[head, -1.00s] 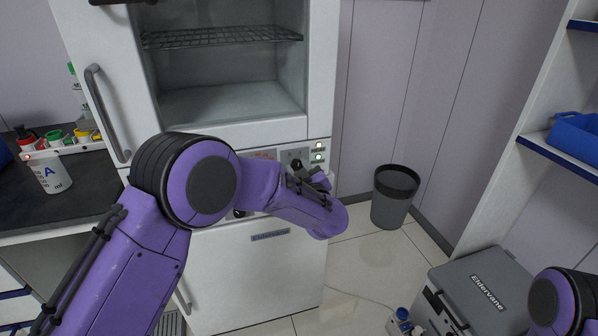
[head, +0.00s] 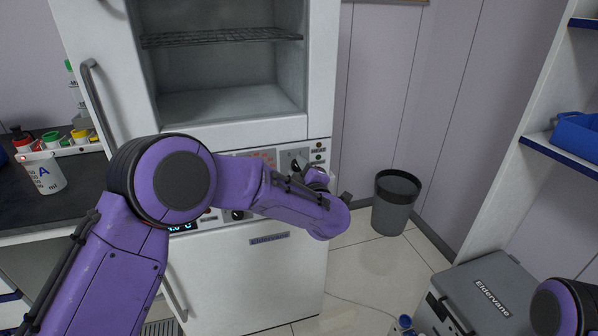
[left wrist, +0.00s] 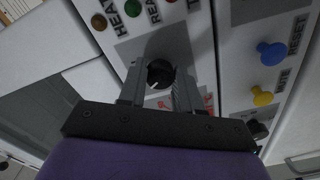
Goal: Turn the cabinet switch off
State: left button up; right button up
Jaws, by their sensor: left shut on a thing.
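The cabinet (head: 255,275) is a white unit with an open upper chamber and a control panel below it. In the left wrist view, the cabinet switch (left wrist: 160,73) is a black round knob with a white pointer mark on a grey plate. My left gripper (left wrist: 158,88) has one finger on each side of the knob and is shut on it. In the head view, my purple left forearm hides most of the left gripper (head: 322,181) and the knob. My right gripper is out of view.
Blue and yellow knobs (left wrist: 271,53) sit beside the switch in the left wrist view. A grey bin (head: 396,200) stands right of the cabinet. A grey Eldervane box (head: 487,288) is on the floor at lower right.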

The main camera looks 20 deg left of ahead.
pick_arm(q)
jog(key=shift+f, duration=0.1)
dwell(0.3)
jog(key=o, duration=1)
jog(key=shift+d, duration=0.15)
jog(key=shift+o, duration=0.2)
jog(key=shift+s, duration=0.1)
jog(key=v, duration=1)
jog(key=shift+d+b, duration=0.2)
jog(key=shift+b, duration=0.1)
jog(key=shift+s, duration=0.15)
